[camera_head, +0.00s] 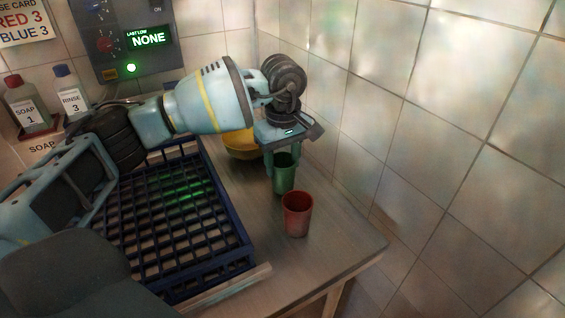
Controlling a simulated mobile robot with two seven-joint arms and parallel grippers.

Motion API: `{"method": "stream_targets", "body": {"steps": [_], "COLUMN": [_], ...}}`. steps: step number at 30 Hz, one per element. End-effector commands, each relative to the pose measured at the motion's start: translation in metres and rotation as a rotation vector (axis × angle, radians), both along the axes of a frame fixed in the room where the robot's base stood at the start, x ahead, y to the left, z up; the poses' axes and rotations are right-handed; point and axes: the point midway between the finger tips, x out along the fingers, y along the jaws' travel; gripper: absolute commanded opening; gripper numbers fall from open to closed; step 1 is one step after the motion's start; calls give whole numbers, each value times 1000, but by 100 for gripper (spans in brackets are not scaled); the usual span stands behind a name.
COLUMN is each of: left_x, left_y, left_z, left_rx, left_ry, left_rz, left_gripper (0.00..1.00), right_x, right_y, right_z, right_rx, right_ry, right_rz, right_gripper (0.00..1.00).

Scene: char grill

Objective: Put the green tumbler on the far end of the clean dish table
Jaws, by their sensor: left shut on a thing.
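The green tumbler (284,179) is upright at the right part of the clean dish table (342,246), near the tiled wall. My left gripper (283,158) points down from above and is shut on the tumbler near its rim. The base of the tumbler is close to the table top; I cannot tell whether it touches. A red tumbler (297,214) stands upright just in front of the green one, close to it in the picture. My right gripper is not in view.
A blue dish rack (243,245) fills the table's left part. A yellow bowl (240,146) sits behind the gripper, partly hidden. The tiled wall (440,140) borders the right side. Soap (28,108) and rinse (70,95) bottles stand at far left. The table's front right corner is clear.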

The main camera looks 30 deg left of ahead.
Motion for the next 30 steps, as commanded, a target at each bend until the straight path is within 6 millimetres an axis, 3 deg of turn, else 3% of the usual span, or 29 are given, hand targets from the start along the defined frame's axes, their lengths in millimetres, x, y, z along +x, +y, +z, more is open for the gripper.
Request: {"method": "stream_targets", "body": {"steps": [3,14,15,19,30], "left_x": [0,0,0,0,0], "left_y": [0,0,0,0,0], "left_z": [-9,-13,-13,-12,-7], "left_rx": [1,1,1,1,1], "left_ry": [-1,-1,-1,-1,-3], "left_rz": [0,0,0,0,0], "left_gripper": [25,25,52,69,70], "right_x": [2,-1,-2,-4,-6], "right_y": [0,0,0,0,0], "right_z": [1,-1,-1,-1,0], "right_rx": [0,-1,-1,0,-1], "right_ry": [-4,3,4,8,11], "right_rz": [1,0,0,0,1], "right_gripper": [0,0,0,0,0]}}
